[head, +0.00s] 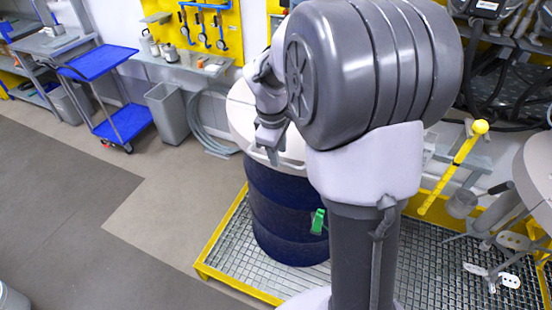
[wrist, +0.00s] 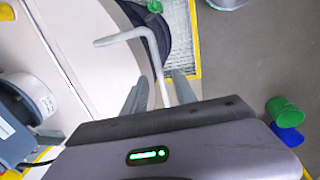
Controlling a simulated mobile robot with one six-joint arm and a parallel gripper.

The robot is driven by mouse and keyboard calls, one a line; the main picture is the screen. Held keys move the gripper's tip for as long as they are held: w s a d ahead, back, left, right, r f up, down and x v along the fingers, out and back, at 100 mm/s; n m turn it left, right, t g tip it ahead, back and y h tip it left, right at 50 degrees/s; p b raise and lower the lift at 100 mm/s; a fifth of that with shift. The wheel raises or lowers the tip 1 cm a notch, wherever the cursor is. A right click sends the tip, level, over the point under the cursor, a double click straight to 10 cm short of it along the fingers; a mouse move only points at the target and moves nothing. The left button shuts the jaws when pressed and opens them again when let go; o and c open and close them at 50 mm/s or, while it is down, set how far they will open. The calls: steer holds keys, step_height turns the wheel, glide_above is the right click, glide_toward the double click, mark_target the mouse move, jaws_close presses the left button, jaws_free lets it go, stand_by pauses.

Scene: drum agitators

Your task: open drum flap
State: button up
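The dark blue drum (head: 275,210) stands on a grated platform, with a pale lid (head: 241,112) on top. My arm hides much of the lid's right side. In the wrist view the pale lid (wrist: 75,35) fills the left, and a thin seam crosses it. A grey bent handle (wrist: 155,55) rises from it. My gripper (head: 272,152) is over the lid's front edge. In the wrist view my gripper (wrist: 160,85) is open, its two fingers apart with the handle's end between them. I cannot tell whether they touch it. The flap's outline is unclear.
A green lever (head: 318,222) is on the drum's side. The grating (head: 232,257) has a yellow edge. A yellow-handled tool (head: 455,165) stands right. A blue cart (head: 125,120) and grey bin (head: 168,113) are at the back left.

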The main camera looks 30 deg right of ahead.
steer(key=shift+w+d+f, duration=0.1)
steer(key=shift+f, duration=0.55)
steer(key=shift+w+d+f, duration=0.1)
steer(key=shift+f, duration=0.55)
steer(key=shift+c, duration=0.2)
jaws_close()
steer(key=shift+r, duration=0.1)
